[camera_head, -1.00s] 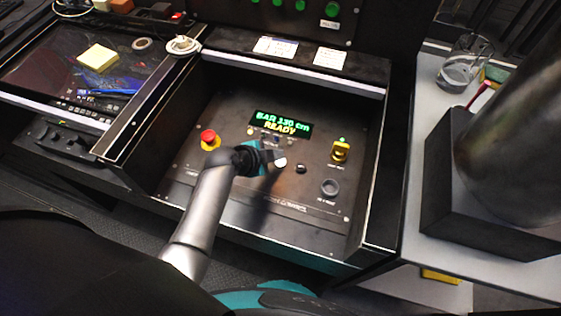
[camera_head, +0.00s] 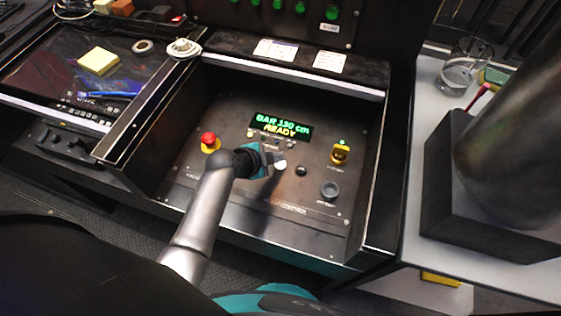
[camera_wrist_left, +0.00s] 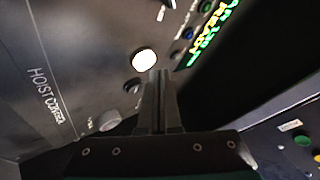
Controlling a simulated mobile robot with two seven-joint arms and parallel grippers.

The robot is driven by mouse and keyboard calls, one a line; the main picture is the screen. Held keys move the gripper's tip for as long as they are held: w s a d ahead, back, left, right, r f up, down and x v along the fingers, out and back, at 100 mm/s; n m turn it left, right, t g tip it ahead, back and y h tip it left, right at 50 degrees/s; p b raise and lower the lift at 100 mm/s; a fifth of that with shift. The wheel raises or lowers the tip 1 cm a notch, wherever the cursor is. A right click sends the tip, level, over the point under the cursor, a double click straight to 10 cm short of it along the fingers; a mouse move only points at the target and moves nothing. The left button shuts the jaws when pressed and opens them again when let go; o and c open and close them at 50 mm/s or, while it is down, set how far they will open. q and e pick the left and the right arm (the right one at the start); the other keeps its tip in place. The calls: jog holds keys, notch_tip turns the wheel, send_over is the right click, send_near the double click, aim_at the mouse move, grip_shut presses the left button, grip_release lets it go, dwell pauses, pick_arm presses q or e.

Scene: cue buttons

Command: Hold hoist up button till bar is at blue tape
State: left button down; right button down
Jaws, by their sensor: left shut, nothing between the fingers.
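The hoist control panel (camera_head: 225,185) is a dark sloping plate; its lettering in the wrist view begins with HOIST. Its display (camera_head: 279,126) reads BAR 130 cm, READY. A white round button (camera_head: 280,165) is lit on the panel, with a black button (camera_head: 300,170) to its right. My left gripper (camera_head: 271,159) is shut and empty, its tips close beside the white button. In the left wrist view the shut fingers (camera_wrist_left: 160,78) point toward the panel beside the white button (camera_wrist_left: 144,60); contact cannot be told. The bar and blue tape are not in view, nor is my right gripper.
A red mushroom button (camera_head: 209,139) is at the panel's left. A yellow switch (camera_head: 340,152) and a grey knob (camera_head: 330,189) are at its right. Raised side walls frame the panel. A grey cylinder (camera_head: 520,140) on a dark block stands at the right.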

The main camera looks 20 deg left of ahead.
aim_at(277, 165)
pick_arm(q)
jog(key=shift+f, duration=0.15)
dwell(0.8)
jog(key=shift+f+b, duration=0.3)
jog(key=shift+b, duration=0.05)
jog(key=shift+s+f+b, duration=0.1)
jog(key=shift+f+b, duration=0.25)
jog(key=shift+f, duration=0.1)
dwell(3.2)
jog(key=shift+r, duration=0.1)
dwell(0.7)
jog(key=shift+r+p, duration=0.75)
jog(key=shift+p, duration=0.05)
notch_tip(277, 165, up, 5)
jog(key=p, duration=0.5)
jog(key=shift+r, duration=0.1)
dwell(0.6)
